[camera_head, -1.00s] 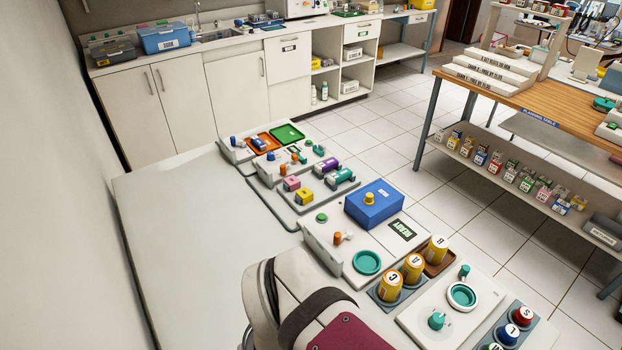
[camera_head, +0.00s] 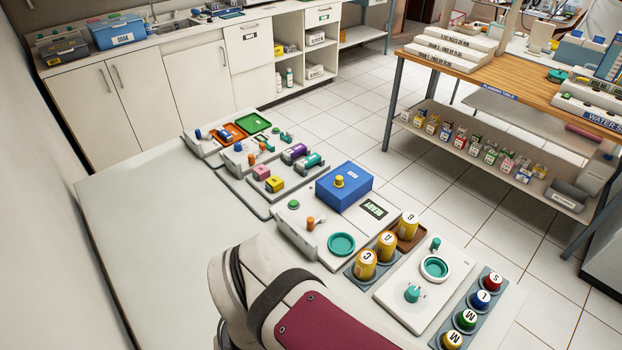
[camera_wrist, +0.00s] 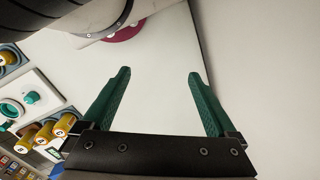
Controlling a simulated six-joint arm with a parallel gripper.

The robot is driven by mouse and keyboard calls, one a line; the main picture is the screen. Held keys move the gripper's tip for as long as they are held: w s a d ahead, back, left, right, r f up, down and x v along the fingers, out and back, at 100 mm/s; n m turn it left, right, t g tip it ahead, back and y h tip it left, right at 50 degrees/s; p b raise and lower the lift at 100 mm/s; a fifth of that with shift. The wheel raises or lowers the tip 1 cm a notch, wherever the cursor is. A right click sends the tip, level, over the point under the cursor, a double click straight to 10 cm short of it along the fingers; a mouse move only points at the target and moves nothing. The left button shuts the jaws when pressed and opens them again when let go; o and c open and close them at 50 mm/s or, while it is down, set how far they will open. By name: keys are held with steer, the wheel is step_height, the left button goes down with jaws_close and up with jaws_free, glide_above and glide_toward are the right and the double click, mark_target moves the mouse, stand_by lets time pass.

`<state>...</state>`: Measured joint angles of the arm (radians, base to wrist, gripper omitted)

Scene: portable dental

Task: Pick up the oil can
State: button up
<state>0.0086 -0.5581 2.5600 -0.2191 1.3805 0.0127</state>
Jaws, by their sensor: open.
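Three yellow cans lettered C (camera_head: 366,265), A (camera_head: 386,247) and B (camera_head: 408,226) stand upright on the bench in the head view; I cannot read which one is the oil can. Yellow cans also show at the lower left of the wrist view (camera_wrist: 64,126). My gripper (camera_wrist: 158,76) has two green fingers spread wide apart with nothing between them. It is over bare white surface, well to one side of the cans. The fingers are not visible in the head view.
A blue box (camera_head: 344,188) with a yellow knob sits behind a teal round dish (camera_head: 341,244). A white plate with a teal ring (camera_head: 434,268) and a row of coloured lettered caps (camera_head: 480,300) lie right of the cans. The white bench (camera_head: 150,220) is clear at left.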

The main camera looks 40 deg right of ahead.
stand_by(0.5)
steer(key=c, duration=0.3)
steer(key=n+t+h, duration=0.1)
steer(key=n+h, duration=0.7)
steer(key=n, duration=1.8)
glide_toward(387, 243)
steer(key=x, duration=0.7)
steer(key=shift+d+f, duration=0.15)
steer(key=shift+f, duration=0.05)
steer(key=x, duration=0.5)
steer(key=shift+w+f, duration=0.35)
steer(key=shift+f, duration=0.05)
